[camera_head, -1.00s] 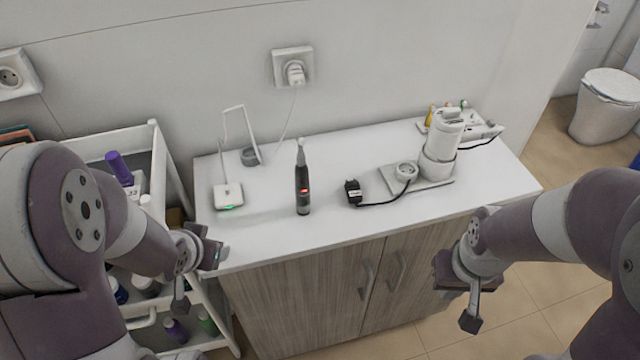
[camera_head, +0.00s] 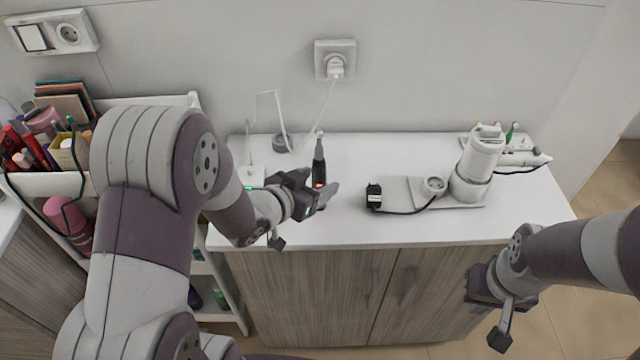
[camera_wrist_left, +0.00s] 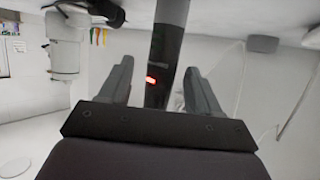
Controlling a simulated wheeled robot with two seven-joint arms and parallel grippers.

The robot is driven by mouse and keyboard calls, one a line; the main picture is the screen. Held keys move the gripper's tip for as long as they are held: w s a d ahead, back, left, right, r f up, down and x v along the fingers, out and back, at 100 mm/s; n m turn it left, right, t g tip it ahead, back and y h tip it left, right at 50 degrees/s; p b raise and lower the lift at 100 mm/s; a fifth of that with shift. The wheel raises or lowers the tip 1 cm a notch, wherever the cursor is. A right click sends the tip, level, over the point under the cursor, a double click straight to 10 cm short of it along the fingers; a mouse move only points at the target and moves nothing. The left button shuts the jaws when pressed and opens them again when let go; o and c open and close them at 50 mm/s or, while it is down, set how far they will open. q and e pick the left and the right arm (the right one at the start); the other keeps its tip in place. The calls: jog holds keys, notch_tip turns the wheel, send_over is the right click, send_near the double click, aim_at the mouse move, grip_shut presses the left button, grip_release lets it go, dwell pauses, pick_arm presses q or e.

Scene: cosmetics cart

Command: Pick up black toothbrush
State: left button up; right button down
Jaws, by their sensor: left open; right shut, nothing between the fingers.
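The black toothbrush (camera_head: 319,165) stands upright on the white cabinet top (camera_head: 400,226), with a pale head and a small red light. My left gripper (camera_head: 322,196) is open in front of it and hides its lower part in the head view. In the left wrist view the toothbrush (camera_wrist_left: 165,55) shows between the two spread fingers of the left gripper (camera_wrist_left: 160,85). I cannot tell whether they touch it. My right gripper (camera_head: 502,318) is shut and empty, low in front of the cabinet's right door.
A black adapter (camera_head: 374,196) on a cable and a white device on a base (camera_head: 478,160) stand to the right. A wire-framed stand (camera_head: 252,176) is behind my left gripper. A cart shelf (camera_head: 50,184) with cosmetics is at left. The right front of the top is clear.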

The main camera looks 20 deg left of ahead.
aim_at(316, 182)
pick_arm(q)
jog(key=x, duration=0.3)
jog(key=shift+w+d+f, duration=0.15)
jog(key=shift+w+f, duration=0.05)
jog(key=shift+w, duration=0.1)
jog(key=shift+s+r, duration=0.1)
jog(key=c, duration=1.1)
